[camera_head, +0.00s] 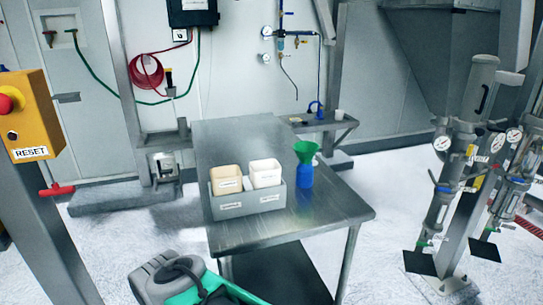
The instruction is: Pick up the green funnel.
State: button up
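The green funnel (306,150) is at the right side of the metal table, wide mouth up. It sits upright on top of a blue container (305,177); its lower end is hidden in or behind the container's top. The blue container stands on the table just right of a grey tray. My gripper's fingers do not show in the head view, so I cannot see where they are relative to the funnel.
The metal table (335,207) has free room in front and behind. A grey and teal body (185,280) is at the bottom edge. A yellow reset box (30,115) stands left.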

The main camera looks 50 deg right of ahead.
aim_at(305, 151)
jog(key=u, duration=0.05)
jog(key=i, duration=0.4)
jog(key=z, duration=2.1)
